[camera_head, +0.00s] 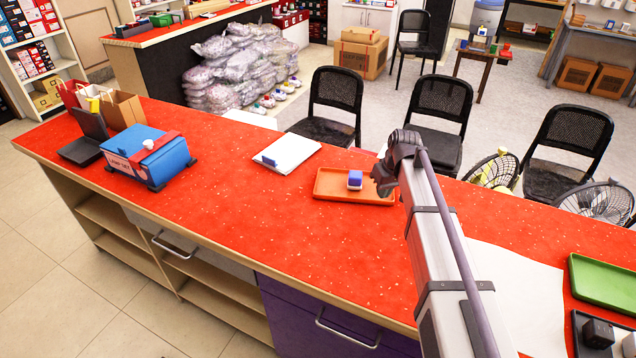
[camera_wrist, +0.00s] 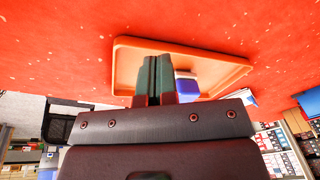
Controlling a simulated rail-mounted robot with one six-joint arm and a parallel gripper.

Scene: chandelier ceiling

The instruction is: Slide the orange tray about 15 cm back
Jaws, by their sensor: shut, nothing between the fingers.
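The orange tray (camera_head: 330,182) lies flat on the red counter, near its far edge, with a small blue-and-white block (camera_head: 355,180) standing in it. The wrist view also shows the tray (camera_wrist: 128,66) and the block (camera_wrist: 187,86), partly hidden by my fingers. My gripper (camera_head: 383,180) is at the tray's right end in the head view, where my arm hides part of that end. In the wrist view my gripper's fingers (camera_wrist: 155,70) are shut together with nothing between them, in front of the tray. I cannot tell whether they touch it.
A white pad (camera_head: 290,153) with a small blue item lies left of the tray. A blue box (camera_head: 147,155) stands farther left. A white sheet (camera_head: 515,295) and a green tray (camera_head: 604,281) lie at right. Black chairs (camera_head: 440,110) stand behind the counter. Counter in front of the tray is clear.

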